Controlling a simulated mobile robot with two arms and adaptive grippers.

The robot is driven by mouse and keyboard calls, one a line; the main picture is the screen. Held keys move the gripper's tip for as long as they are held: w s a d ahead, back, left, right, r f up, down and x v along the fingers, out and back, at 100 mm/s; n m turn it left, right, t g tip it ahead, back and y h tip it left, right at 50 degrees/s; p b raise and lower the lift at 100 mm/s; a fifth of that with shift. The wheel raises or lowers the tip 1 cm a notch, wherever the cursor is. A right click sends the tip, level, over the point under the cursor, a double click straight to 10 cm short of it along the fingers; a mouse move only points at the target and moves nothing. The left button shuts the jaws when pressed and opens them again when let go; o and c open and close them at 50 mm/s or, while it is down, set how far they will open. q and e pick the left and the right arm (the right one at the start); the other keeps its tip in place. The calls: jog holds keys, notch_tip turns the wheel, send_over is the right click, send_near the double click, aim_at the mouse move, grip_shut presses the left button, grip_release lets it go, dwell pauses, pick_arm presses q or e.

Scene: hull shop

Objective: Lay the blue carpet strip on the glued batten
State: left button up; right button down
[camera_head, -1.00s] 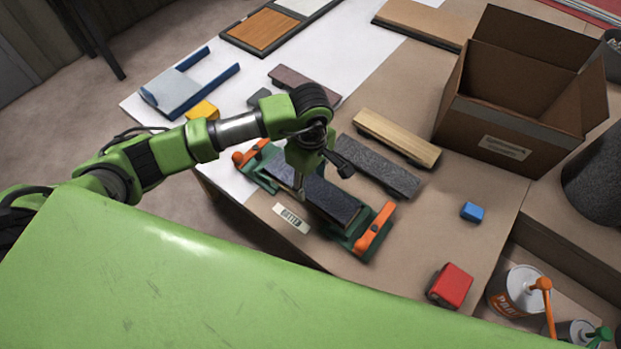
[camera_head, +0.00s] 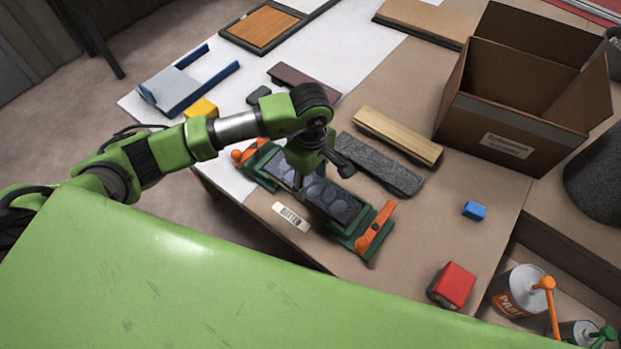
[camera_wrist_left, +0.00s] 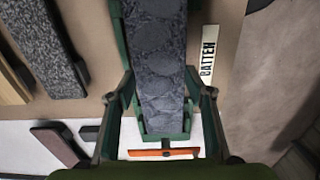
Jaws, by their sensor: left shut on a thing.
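A dark blue-grey strip (camera_head: 325,194) lies lengthwise in a green holder with orange levers (camera_head: 372,232). Its top now shows rounded, glossy-looking patches. I cannot tell whether this is the carpet strip's surface or the glued batten. A label reading BATTEN (camera_wrist_left: 208,52) sits beside the holder. My left gripper (camera_head: 304,178) points down over the strip. In the left wrist view its fingers (camera_wrist_left: 160,98) stand on both sides of the strip (camera_wrist_left: 157,62), shut on it. The arm hides part of the strip in the head view. My right gripper is out of view.
A dark grey carpeted strip (camera_head: 378,165) and a pale wooden strip (camera_head: 397,136) lie behind the holder. An open cardboard box (camera_head: 510,135) stands right of them. A blue block (camera_head: 474,210) and a red block (camera_head: 452,285) are at right. Bare table lies between.

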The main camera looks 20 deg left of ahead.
pick_arm(q)
jog(key=o, duration=1.2)
jog(key=shift+r, duration=0.1)
jog(key=shift+r+p, duration=1.8)
jog(key=shift+r, duration=1.65)
